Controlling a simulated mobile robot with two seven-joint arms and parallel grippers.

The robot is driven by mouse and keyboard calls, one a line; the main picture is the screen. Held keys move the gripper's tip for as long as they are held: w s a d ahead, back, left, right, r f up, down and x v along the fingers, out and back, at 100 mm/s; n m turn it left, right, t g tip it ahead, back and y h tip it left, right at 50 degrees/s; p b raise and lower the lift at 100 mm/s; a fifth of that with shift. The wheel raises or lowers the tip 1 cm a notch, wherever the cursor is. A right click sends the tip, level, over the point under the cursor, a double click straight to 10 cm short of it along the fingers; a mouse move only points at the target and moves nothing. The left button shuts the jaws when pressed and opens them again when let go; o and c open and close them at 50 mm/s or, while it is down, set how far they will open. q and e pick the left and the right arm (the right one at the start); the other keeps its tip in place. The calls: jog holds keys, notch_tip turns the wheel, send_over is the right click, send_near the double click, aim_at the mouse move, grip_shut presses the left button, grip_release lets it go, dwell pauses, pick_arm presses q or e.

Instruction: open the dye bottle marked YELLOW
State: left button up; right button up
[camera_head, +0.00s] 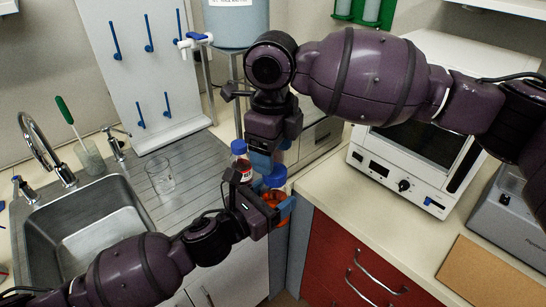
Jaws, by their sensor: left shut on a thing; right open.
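A bottle with orange contents (277,196) and a blue cap (276,176) is held upright in my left gripper (278,210), in front of the counter edge. Its label is hidden, so I cannot read a marking on it. My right gripper (263,161) is open and points down just above and slightly left of the blue cap. I cannot tell whether its fingers touch the cap. A second bottle with a blue cap (238,147) and a red-marked label (244,168) stands behind, partly hidden by my grippers. Its label is too small to read.
A sink (85,222) with a tap (38,145) is at the left, and a glass beaker (160,175) stands on the drainboard. A white oven (415,150) stands on the right counter above red drawers (345,262). A blue-grey tank (237,25) is behind.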

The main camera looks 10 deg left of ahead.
aim_at(275, 170)
jog(key=shift+w+r, duration=0.2)
jog(key=shift+r, duration=0.55)
jog(key=m, duration=0.3)
jog(key=r+m, duration=0.1)
jog(key=m, duration=0.2)
jog(key=shift+m, duration=0.3)
jog(key=m, duration=0.5)
jog(key=shift+d+r, duration=0.1)
jog(key=shift+r, duration=0.05)
jog(key=m, duration=0.7)
jog(key=shift+s+r, duration=0.15)
jog(key=shift+r, duration=0.05)
jog(key=m, duration=0.7)
jog(key=shift+r, duration=0.1)
jog(key=m, duration=0.4)
jog(key=shift+s, duration=0.1)
jog(key=m, duration=0.5)
jog(key=shift+d+m, duration=0.1)
jog(key=shift+m, duration=0.3)
jog(key=m, duration=0.4)
jog(key=shift+s, duration=0.1)
jog(key=m, duration=0.5)
jog(key=shift+f, duration=4)
